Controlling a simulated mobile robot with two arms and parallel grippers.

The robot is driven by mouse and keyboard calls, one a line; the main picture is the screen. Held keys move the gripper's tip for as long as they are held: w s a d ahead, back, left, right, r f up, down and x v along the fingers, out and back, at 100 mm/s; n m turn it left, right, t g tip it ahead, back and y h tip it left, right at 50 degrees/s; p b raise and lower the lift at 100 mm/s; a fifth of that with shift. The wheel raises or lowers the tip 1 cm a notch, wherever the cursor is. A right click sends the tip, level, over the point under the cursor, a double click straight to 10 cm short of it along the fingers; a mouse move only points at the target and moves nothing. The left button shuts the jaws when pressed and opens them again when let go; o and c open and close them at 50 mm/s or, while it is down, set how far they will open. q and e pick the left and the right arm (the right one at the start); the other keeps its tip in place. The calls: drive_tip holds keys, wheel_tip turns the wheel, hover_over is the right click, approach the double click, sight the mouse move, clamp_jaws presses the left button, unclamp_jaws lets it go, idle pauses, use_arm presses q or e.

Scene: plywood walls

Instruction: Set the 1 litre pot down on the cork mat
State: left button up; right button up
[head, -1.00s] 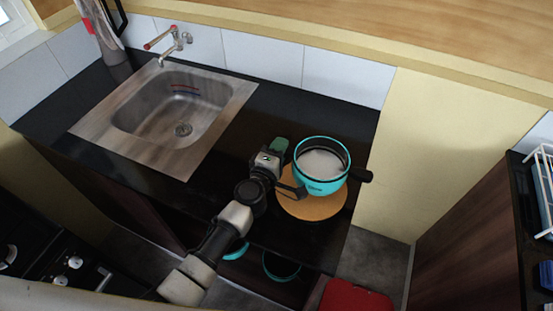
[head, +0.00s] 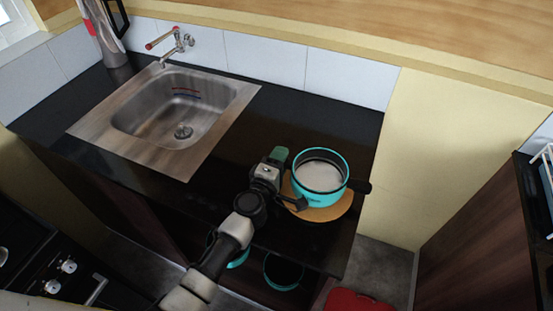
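The 1 litre pot (head: 318,191) is turquoise outside with a dark rim and a white inside; it is upright, its black handle pointing right. It is over the round cork mat (head: 341,209), which shows at its left, front and right. The base looks on the mat or just above it; I cannot tell which. My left gripper (head: 290,180) is at the pot's left side and appears shut on it, one finger behind and one in front. The exact contact is hidden. My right gripper is out of view.
The mat lies on a black counter (head: 225,205) near its right end. A steel sink (head: 165,110) with a wall tap (head: 172,44) is to the left. Turquoise pots (head: 283,270) stand below the counter. A red object (head: 358,301) is on the floor.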

use_arm(q)
drive_tip(key=shift+o, duration=0.3)
drive_tip(key=shift+w+a+r, duration=0.1)
drive_tip(key=shift+a+r, duration=0.05)
drive_tip(key=shift+a, duration=0.1)
drive_tip(key=shift+a+r+p, duration=0.1)
drive_tip(key=shift+a+p, duration=0.05)
drive_tip(key=shift+p, duration=0.15)
drive_tip(key=v, duration=1.2)
drive_tip(key=shift+s, duration=0.2)
drive_tip(key=shift+w+d, duration=0.15)
drive_tip(key=shift+d, duration=0.15)
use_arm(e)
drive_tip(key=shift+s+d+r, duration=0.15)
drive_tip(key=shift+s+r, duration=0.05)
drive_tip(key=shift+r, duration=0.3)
use_arm(q)
drive_tip(key=shift+a, duration=0.1)
